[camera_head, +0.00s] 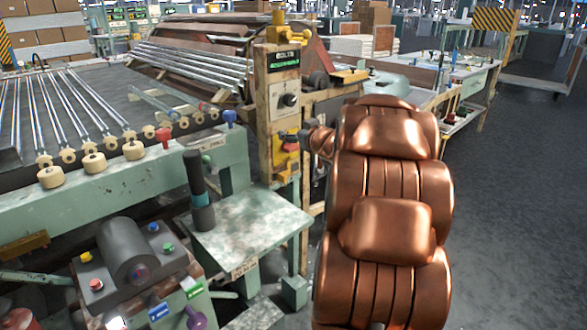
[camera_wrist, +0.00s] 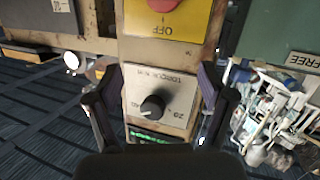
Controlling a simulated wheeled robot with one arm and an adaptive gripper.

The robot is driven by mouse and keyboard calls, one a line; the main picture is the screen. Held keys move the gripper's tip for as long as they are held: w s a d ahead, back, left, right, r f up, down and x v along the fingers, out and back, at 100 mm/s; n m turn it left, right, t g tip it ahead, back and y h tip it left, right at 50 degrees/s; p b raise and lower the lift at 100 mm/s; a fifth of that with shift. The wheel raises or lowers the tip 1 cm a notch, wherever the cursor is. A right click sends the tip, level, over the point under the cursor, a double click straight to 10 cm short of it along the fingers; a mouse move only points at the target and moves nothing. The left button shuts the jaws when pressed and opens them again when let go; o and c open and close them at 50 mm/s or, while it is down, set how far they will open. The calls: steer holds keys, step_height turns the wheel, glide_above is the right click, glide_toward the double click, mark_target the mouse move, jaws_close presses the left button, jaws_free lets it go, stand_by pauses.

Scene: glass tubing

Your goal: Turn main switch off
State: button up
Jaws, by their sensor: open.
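The main switch, a red part on a yellow plate (camera_head: 287,143), sits on the worn cream post below a black dial. In the wrist view the yellow plate (camera_wrist: 168,19) is at the top, with "OFF" upside down and the red part (camera_wrist: 158,5) cut by the edge. My gripper (camera_wrist: 160,88) is open, its dark fingers on either side of the post and the black dial knob (camera_wrist: 152,105). Nothing is held. The switch lies beyond the fingertips in that view. In the head view my copper arm reaches the post from the right and the fingers are hardly distinguishable.
A green-lettered display (camera_head: 285,60) tops the post (camera_head: 263,110). A green bench (camera_head: 250,222) with a dark upright handle (camera_head: 198,190) stands at the left. Glass tubes (camera_head: 75,105) lie on the machine behind. Open floor (camera_head: 510,200) is at the right.

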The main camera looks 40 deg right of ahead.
mark_target(295, 150)
steer(key=s+d+f+n+t+y+b, duration=0.2)
steer(key=s+f+t+y+b, duration=0.15)
steer(key=f+y+b, duration=0.35)
steer(key=w, duration=0.2)
steer(key=w+h, duration=0.1)
steer(key=w, duration=0.1)
steer(key=w+h, duration=0.1)
steer(key=w, duration=0.1)
steer(key=shift+w+d+f+g, duration=0.1)
steer(key=shift+f+g, duration=0.2)
steer(key=shift+g, duration=0.05)
steer(key=shift+w+r, duration=0.1)
steer(key=shift+w, duration=0.4)
steer(key=c, duration=1.2)
steer(key=shift+o, duration=0.2)
